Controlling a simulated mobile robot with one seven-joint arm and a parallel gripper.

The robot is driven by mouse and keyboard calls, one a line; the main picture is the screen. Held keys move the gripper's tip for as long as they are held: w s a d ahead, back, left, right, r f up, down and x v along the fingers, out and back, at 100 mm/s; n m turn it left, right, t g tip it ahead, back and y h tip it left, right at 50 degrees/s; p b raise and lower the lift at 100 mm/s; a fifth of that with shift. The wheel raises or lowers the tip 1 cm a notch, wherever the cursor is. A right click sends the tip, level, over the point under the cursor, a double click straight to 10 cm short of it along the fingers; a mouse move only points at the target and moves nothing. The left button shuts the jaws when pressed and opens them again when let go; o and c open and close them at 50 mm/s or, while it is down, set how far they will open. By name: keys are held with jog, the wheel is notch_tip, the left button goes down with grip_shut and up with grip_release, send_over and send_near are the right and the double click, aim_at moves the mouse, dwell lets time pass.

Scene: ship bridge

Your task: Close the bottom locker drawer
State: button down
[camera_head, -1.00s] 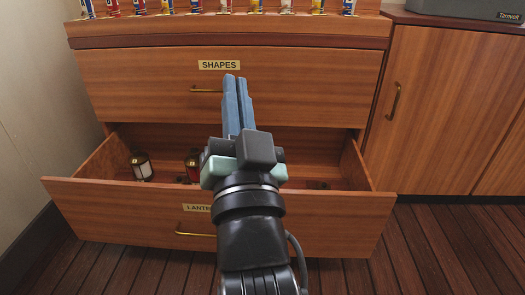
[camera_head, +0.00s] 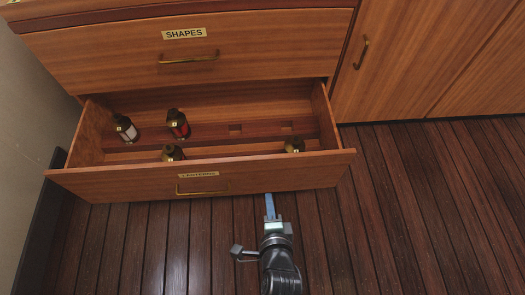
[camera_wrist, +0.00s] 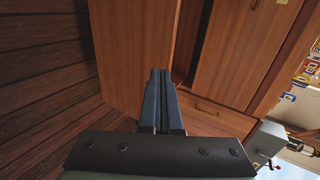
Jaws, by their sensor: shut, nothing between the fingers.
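The bottom locker drawer (camera_head: 200,180), labelled as lanterns, stands pulled out in the head view, with a brass handle (camera_head: 203,190) on its front. Several small lanterns stand inside it, one white (camera_head: 125,128) and one red (camera_head: 178,123) at the back left. My gripper (camera_head: 269,195) is shut and empty. Its blue fingertips are at the lower edge of the drawer front, right of the handle; I cannot tell whether they touch it. In the wrist view the shut fingers (camera_wrist: 160,85) point toward wooden panels.
The shut SHAPES drawer (camera_head: 190,55) is above. A cupboard door (camera_head: 400,60) with a vertical handle is at the right. The dark plank floor (camera_head: 430,200) is clear in front and to the right. A pale wall (camera_head: 30,110) is at the left.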

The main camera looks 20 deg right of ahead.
jog(key=b, duration=0.5)
send_near(264, 161)
notch_tip(264, 161, down, 4)
jog(key=w, duration=0.2)
jog(key=shift+w+d+r+b, duration=0.2)
jog(key=shift+w+d+b, duration=0.3)
jog(key=shift+w+d, duration=0.35)
jog(key=shift+w+r, duration=0.1)
jog(key=shift+w, duration=0.65)
